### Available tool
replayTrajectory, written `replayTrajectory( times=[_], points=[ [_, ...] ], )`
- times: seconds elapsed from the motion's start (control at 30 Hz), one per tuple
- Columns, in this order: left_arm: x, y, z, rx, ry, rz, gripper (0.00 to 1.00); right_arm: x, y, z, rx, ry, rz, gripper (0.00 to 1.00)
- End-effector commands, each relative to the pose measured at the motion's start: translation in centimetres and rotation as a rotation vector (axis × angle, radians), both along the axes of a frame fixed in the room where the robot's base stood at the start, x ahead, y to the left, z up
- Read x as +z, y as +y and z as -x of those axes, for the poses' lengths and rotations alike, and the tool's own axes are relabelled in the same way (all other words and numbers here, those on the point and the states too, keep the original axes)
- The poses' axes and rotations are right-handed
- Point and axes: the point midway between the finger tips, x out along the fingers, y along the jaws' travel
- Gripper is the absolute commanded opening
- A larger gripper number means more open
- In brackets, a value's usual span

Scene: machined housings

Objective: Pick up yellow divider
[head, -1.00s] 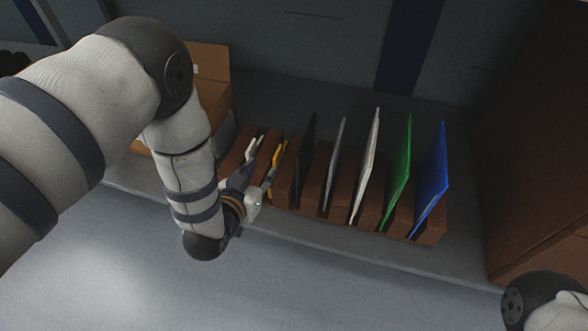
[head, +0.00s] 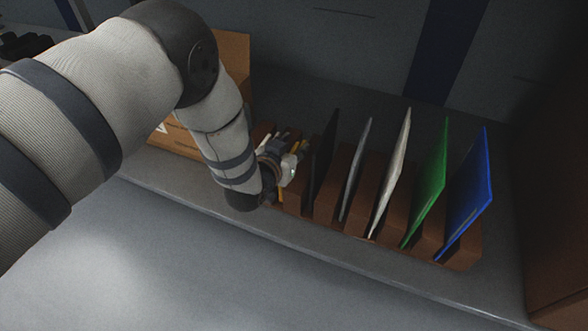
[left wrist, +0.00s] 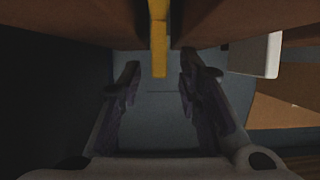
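The yellow divider (left wrist: 159,48) shows in the left wrist view as a narrow upright strip at the top middle, in a gap between brown blocks. In the head view only slivers of the yellow divider (head: 281,194) show around my left gripper (head: 292,162), which hides the rest. In the left wrist view the two fingers of my left gripper (left wrist: 158,85) stand apart, one on each side of the yellow strip's line, with clear space between them. Whether the divider's edge has come between the fingertips I cannot tell. My right gripper is in neither view.
The brown slotted rack (head: 462,256) holds black (head: 323,155), grey (head: 355,170), white (head: 392,172), green (head: 428,184) and blue (head: 468,195) dividers right of my gripper. A white divider (left wrist: 256,55) stands close by in the wrist view. A cardboard box (head: 233,62) is behind my arm.

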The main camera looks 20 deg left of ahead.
Motion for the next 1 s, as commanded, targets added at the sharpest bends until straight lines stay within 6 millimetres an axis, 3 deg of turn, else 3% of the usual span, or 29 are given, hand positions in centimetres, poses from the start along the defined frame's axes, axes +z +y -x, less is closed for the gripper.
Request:
replayTrajectory(
  times=[0.07,0.2,0.57,0.67,0.9,1.0],
  points=[
    [0.1,0.0,0.0,0.000,-0.001,0.000,0.32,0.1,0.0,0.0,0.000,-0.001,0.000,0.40],
    [0.1,0.0,0.0,0.000,0.000,0.000,0.00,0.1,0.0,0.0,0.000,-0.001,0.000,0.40],
    [0.2,0.0,0.1,0.000,0.000,0.000,0.00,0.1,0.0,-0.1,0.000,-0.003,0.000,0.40],
    [1.9,0.0,0.0,0.000,-0.004,0.000,0.00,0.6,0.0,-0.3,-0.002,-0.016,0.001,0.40],
    [8.4,0.0,0.0,0.000,-0.007,0.000,0.00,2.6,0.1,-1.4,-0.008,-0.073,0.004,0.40],
    [9.7,0.0,0.0,0.000,-0.005,0.000,0.00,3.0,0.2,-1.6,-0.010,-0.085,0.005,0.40]
  ],
)
